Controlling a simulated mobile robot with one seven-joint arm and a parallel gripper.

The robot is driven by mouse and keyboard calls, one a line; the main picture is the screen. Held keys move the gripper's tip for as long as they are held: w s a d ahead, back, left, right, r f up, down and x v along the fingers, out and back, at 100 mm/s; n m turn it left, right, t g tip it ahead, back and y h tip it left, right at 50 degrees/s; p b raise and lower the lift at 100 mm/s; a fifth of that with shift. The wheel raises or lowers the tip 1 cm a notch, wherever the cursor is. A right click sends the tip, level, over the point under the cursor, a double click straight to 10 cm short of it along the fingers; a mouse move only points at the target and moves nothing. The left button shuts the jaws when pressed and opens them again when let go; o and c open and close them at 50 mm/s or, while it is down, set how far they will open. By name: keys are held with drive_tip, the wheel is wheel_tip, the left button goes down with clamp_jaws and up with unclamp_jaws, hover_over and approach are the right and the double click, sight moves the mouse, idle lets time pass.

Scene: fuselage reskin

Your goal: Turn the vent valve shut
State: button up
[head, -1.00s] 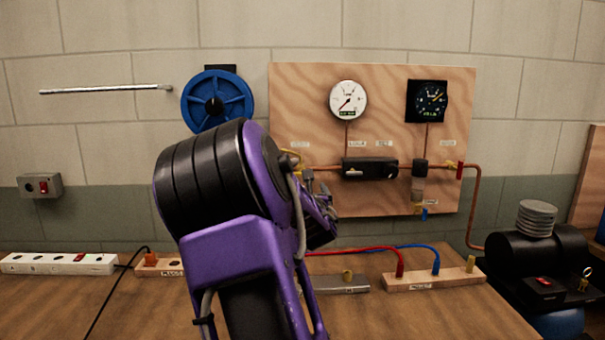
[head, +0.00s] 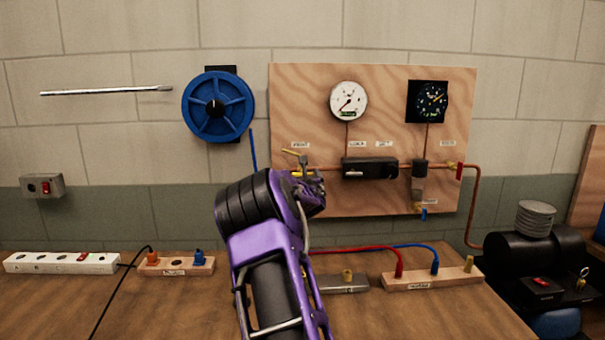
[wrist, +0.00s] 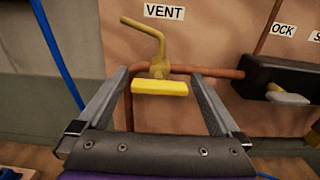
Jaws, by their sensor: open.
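The vent valve (wrist: 158,69) is a brass body on the copper pipe, under a VENT label (wrist: 164,12). A bent brass spout rises from it, and a yellow bar handle (wrist: 160,88) lies across its front, roughly horizontal in the wrist view. In the head view the valve's spout (head: 296,156) shows at the board's left edge, with its lower part partly hidden by my arm. My gripper (wrist: 158,76) is open and empty. Its two fingers stand left and right of the yellow handle with gaps on both sides. In the head view my gripper (head: 312,184) is just below the valve.
A dark block (head: 370,168) with a lever (wrist: 287,95) sits right of the valve on the plywood board (head: 390,80). A blue hose (wrist: 60,55) hangs to the left. A wooden socket strip (head: 176,267) and red and blue leads lie on the bench below.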

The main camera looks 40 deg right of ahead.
drive_tip(key=c, duration=1.2)
drive_tip(key=shift+f+m+b, duration=0.15)
drive_tip(key=shift+m+b, duration=0.25)
drive_tip(key=shift+b, duration=0.3)
drive_tip(key=m+b, duration=0.1)
drive_tip(key=b, duration=0.1)
drive_tip(key=shift+f+m+b, duration=0.15)
drive_tip(key=shift+m+b, duration=0.2)
drive_tip(key=shift+m, duration=0.05)
drive_tip(key=m+b, duration=0.4)
drive_tip(key=m, duration=0.1)
drive_tip(key=shift+d+m, duration=0.15)
drive_tip(key=shift+m, duration=0.15)
drive_tip(key=m+b, duration=0.2)
drive_tip(key=m, duration=0.2)
drive_tip(key=shift+m, duration=0.3)
drive_tip(key=m+b, duration=0.1)
drive_tip(key=m, duration=0.3)
drive_tip(key=shift+m, duration=0.7)
